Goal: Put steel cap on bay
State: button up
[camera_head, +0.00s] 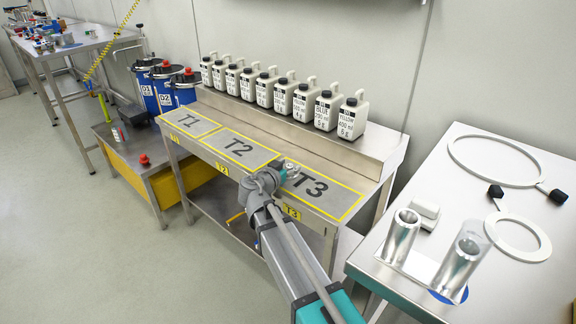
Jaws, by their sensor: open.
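Two shiny steel cylinders stand on the right table: a left one (400,238) with an opening in its top, and a right one (458,268) with a clear part around its top. I cannot tell which piece is the steel cap. The bays are yellow-outlined grey fields on the middle bench, marked T1 (189,122), T2 (238,147) and T3 (318,190). My gripper (287,173) is over the bench around the T2 and T3 border, open, with nothing visible in it. It and my arm hide part of that border.
Several white bottles (283,96) line the raised shelf behind the bays. The right table (515,285) also carries two white rings (530,236) and a small white block (425,211). Blue drums (163,88) stand at the left. Floor (90,240) at front left is clear.

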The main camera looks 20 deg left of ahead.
jog(key=p+v, duration=0.1)
jog(key=v, duration=1.1)
jog(key=shift+p, duration=0.35)
